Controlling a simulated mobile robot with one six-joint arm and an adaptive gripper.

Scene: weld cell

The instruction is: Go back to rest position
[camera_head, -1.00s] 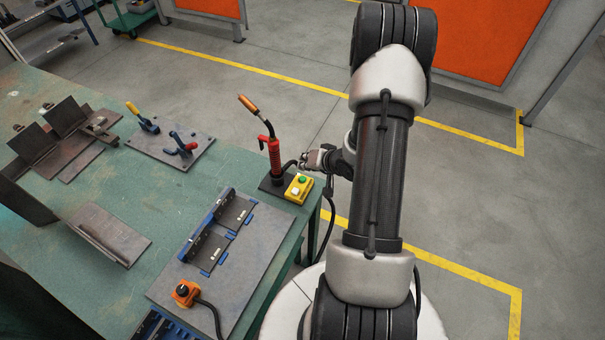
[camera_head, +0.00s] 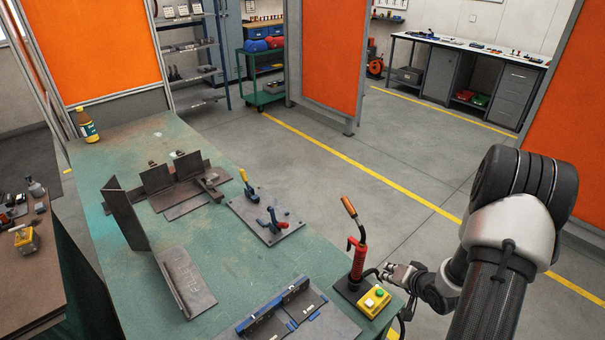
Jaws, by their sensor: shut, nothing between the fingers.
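My gripper (camera_head: 388,271) is beside the yellow button box at the right edge of the green table (camera_head: 130,262). It is small in view and looks shut and empty. My arm comes in from the lower right and partly hides the floor behind it. The yellow button box (camera_head: 374,301) has a green and a white button and sits on a dark base plate. I cannot tell whether the gripper touches the base or cable.
A plate with toggle clamps (camera_head: 264,215), steel angle pieces (camera_head: 180,186), and a blue-edged fixture (camera_head: 285,312) lie on the table. A bottle (camera_head: 86,125) stands at the far left corner. Orange screens (camera_head: 325,55) stand beyond. The grey floor right of the table is open.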

